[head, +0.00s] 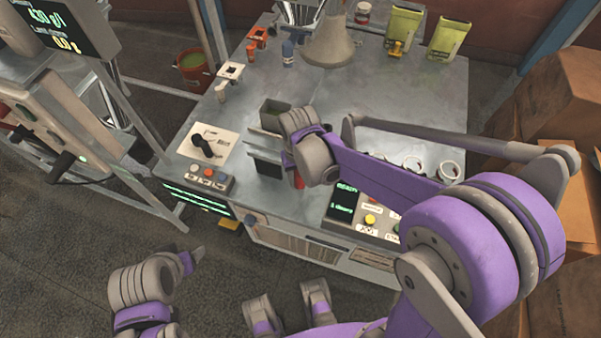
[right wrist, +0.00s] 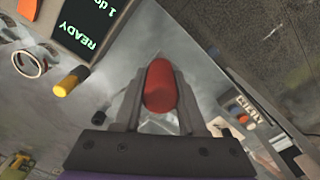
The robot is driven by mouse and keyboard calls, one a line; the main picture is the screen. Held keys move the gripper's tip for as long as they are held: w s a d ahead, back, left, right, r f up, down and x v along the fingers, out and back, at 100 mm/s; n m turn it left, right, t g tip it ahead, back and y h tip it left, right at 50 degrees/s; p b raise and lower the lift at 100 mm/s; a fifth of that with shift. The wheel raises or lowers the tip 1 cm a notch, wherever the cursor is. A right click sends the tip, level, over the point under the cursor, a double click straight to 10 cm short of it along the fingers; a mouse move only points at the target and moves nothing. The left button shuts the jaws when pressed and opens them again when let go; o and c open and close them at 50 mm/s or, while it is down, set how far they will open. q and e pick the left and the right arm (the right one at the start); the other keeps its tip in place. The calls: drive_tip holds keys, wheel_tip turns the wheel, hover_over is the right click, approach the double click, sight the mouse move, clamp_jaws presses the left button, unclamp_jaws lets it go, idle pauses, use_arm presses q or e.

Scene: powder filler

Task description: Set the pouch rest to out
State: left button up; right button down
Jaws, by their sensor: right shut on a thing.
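My right gripper (head: 296,178) reaches down over the front middle of the steel bench. In the right wrist view its two fingers are shut on a red rounded knob (right wrist: 160,86). A sliver of red shows beside the gripper in the head view. What the knob is fixed to is mostly hidden by the gripper and arm; I cannot tell its position setting. Just left of it are a dark upright plate (head: 264,162) and an open box (head: 274,117). My left arm is low at the left, off the bench; its fingers are not clear.
A dial panel (head: 208,147) and a button box (head: 207,180) sit at the bench's left front.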

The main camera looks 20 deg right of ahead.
drive_tip(key=shift+s+a, duration=0.1)
drive_tip(key=shift+s, duration=0.05)
drive_tip(key=c, duration=0.9)
unclamp_jaws()
drive_tip(key=o, duration=0.4)
drive_tip(key=shift+s+a, duration=0.1)
drive_tip(key=shift+r, duration=0.2)
wheel_tip(320, 180, up, 10)
drive_tip(key=shift+r+p, duration=0.2)
drive_tip(key=shift+p, duration=0.6)
